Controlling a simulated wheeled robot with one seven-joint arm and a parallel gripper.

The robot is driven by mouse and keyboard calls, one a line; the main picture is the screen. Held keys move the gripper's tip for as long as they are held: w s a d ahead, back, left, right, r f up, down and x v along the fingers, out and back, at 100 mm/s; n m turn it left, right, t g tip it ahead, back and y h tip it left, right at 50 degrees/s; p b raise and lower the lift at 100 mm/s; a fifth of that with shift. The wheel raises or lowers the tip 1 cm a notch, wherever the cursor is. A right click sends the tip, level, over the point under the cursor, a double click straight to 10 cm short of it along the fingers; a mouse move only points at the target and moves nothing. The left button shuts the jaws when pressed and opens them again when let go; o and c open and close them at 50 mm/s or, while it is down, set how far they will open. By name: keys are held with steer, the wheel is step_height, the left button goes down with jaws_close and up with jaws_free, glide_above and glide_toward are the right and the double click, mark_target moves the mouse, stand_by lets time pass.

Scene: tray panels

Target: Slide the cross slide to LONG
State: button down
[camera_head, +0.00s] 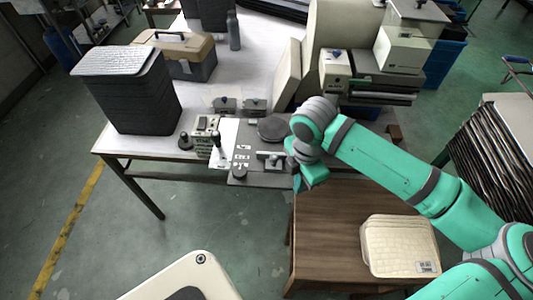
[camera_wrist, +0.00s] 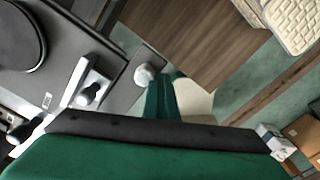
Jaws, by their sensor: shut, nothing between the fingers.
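The dark grey panel (camera_head: 256,179) lies on the table's front edge. A pale slide-like fitting (camera_head: 268,156) with a knob sits on it; I take this as the cross slide, and it also shows in the wrist view (camera_wrist: 87,88). No LONG marking is readable. My gripper (camera_head: 303,183) is at the panel's right edge, to the right of the fitting. In the wrist view its green fingers (camera_wrist: 162,92) are shut and empty, apart from the fitting. A small pale round knob (camera_wrist: 145,74) is close beside the fingertips; I cannot tell whether they touch.
A block with a lever (camera_head: 207,136) stands to the left. A wooden side table (camera_head: 330,215) is below my gripper.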

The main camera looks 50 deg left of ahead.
steer(key=shift+w+a, duration=0.3)
steer(key=shift+d, duration=0.1)
step_height(320, 180, up, 7)
steer(key=shift+s+d, duration=0.4)
stand_by(0.7)
steer(key=shift+a, duration=0.1)
stand_by(0.4)
